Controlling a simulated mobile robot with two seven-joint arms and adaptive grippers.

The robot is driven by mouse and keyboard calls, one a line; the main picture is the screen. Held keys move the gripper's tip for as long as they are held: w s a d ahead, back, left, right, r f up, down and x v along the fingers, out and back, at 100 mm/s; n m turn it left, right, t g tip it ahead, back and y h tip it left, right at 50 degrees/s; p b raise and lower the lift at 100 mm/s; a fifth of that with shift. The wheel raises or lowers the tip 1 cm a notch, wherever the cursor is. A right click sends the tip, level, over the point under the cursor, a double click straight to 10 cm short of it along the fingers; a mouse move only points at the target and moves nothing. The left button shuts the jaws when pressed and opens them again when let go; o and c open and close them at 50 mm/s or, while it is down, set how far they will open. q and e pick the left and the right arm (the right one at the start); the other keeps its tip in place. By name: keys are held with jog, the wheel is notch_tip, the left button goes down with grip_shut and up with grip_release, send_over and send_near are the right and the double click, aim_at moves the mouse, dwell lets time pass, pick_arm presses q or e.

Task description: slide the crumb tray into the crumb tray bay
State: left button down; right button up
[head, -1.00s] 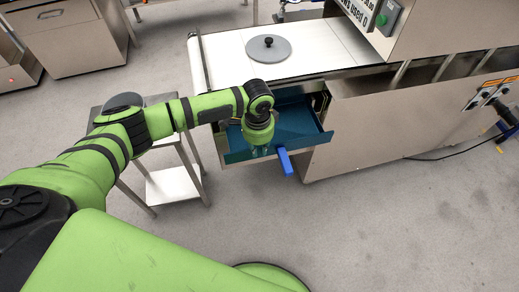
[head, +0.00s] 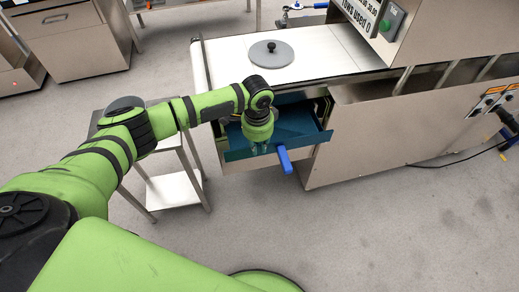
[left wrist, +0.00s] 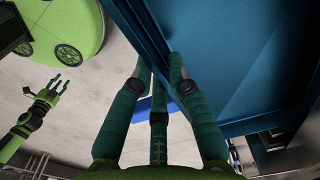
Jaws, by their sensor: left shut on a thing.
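The crumb tray (head: 305,136) is a dark blue shallow tray, part way into the bay (head: 322,103) under the conveyor end of the machine. Its front part sticks out of the opening, and a bright blue handle (head: 284,160) points from its front. My left gripper (head: 260,150) is over the tray's front wall, left of the handle, shut on that wall. In the left wrist view my left gripper's fingers (left wrist: 158,75) straddle the wall's edge, with the tray (left wrist: 245,70) filling the right side. The tray's rear is hidden inside the machine. My right gripper (left wrist: 55,88) hangs empty with fingers spread.
The conveyor belt (head: 325,50) above the bay carries a round grey lid (head: 270,54). A steel side table (head: 175,188) stands left of the bay. The machine's steel side panel (head: 400,130) is right of the tray. The floor in front is clear.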

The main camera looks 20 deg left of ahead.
pick_arm(q)
jog(key=shift+w+a+b, duration=0.4)
jog(key=shift+w+a, duration=0.05)
jog(key=shift+w, duration=0.25)
jog(key=shift+w+a+b, duration=0.4)
jog(key=shift+w+a, duration=0.05)
jog(key=shift+w, duration=0.25)
jog(key=shift+w+a+b, duration=0.65)
jog(key=shift+w+b, duration=0.05)
jog(key=shift+w, duration=0.3)
jog(key=shift+w+a+b, duration=0.75)
jog(key=shift+w+b, duration=0.25)
jog(key=shift+w+a, duration=0.15)
jog(key=shift+w, duration=0.15)
jog(key=shift+w+a+b, duration=0.25)
jog(key=shift+w+b, duration=0.05)
jog(key=shift+b, duration=0.3)
jog(key=c, duration=1.1)
grip_release()
jog(key=shift+r, duration=0.1)
